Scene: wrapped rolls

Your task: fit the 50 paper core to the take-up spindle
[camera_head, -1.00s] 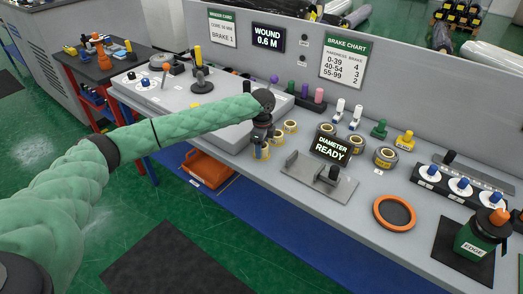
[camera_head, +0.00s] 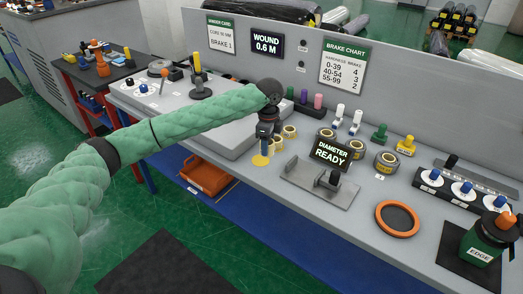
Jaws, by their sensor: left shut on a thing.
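My left gripper (camera_head: 265,140) points down at the near edge of the grey bench, its fingers shut on a small yellow paper core (camera_head: 261,160). Its size marking cannot be read. Two similar cream-yellow cores, one at the left (camera_head: 276,143) and one at the right (camera_head: 290,132), stand just right of the gripper, apart from the held core. I cannot clearly pick out the take-up spindle. My right gripper is out of view.
A grey metal fixture (camera_head: 319,183) and the "DIAMETER READY" display (camera_head: 331,153) stand right of the gripper. The winder card (camera_head: 222,34) reads core 50 mm, brake 1.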

